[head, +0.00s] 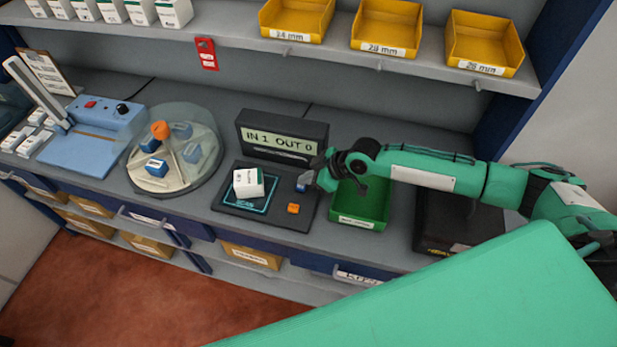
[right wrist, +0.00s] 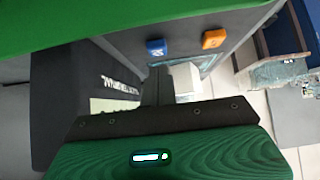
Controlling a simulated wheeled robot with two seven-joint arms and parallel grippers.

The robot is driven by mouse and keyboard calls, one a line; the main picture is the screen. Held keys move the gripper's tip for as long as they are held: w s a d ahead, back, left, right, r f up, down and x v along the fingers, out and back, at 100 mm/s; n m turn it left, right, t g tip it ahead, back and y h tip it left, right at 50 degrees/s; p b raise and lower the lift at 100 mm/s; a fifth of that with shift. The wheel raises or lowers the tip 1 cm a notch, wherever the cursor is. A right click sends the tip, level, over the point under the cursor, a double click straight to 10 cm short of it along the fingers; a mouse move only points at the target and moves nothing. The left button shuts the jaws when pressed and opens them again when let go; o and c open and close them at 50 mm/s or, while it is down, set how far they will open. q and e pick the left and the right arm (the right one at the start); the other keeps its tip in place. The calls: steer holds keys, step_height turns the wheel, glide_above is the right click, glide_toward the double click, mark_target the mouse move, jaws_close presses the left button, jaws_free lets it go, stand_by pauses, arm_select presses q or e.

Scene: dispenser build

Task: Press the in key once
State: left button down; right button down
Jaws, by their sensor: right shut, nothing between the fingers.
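A dark display unit (head: 282,138) reads "IN 1 OUT 0". In front of it lies a black pad (head: 245,211) with a blue key (head: 303,184) and an orange key (head: 293,208) at its right side. Both keys show in the right wrist view, the blue key (right wrist: 157,47) left of the orange key (right wrist: 214,38). I cannot read their labels, so which is the in key is unclear. My right gripper (head: 320,181) is shut and empty, close beside the blue key on its right. I cannot tell whether they touch. My left gripper is not in view.
A white box (head: 248,184) sits on the pad's marked square. A green bin (head: 358,205) stands right of the pad, under my right arm. A round turntable (head: 170,160) and a blue device (head: 95,130) stand left. Yellow bins (head: 385,30) line the shelf above.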

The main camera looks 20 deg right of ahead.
steer(key=b+v, duration=0.4)
steer(key=v, duration=0.7)
steer(key=shift+w+a+r, duration=0.25)
steer(key=shift+a+r, duration=0.1)
